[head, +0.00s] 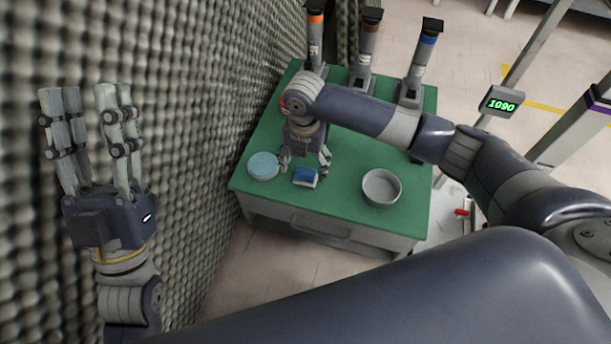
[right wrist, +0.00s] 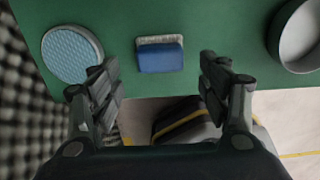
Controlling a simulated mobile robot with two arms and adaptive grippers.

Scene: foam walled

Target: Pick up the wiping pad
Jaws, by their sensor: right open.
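The wiping pad looks to be the blue block with a pale grey fuzzy layer (head: 305,177) near the table's front edge; the right wrist view shows it too (right wrist: 160,57). My right gripper (head: 305,161) is open above the table, pointing down at it. In the right wrist view the fingertips (right wrist: 159,68) stand to either side of the block, with clear gaps and nothing between them held. The block rests on the green top. My left gripper (head: 84,98) is open and empty, raised at the far left in front of the foam wall.
A round light-blue textured disc (head: 263,166) lies left of the block, close to my right gripper's left finger. A grey round bowl (head: 381,188) stands to the right. Several upright cylinders (head: 363,55) line the green table's (head: 340,215) back. The foam wall (head: 210,120) borders the table's left.

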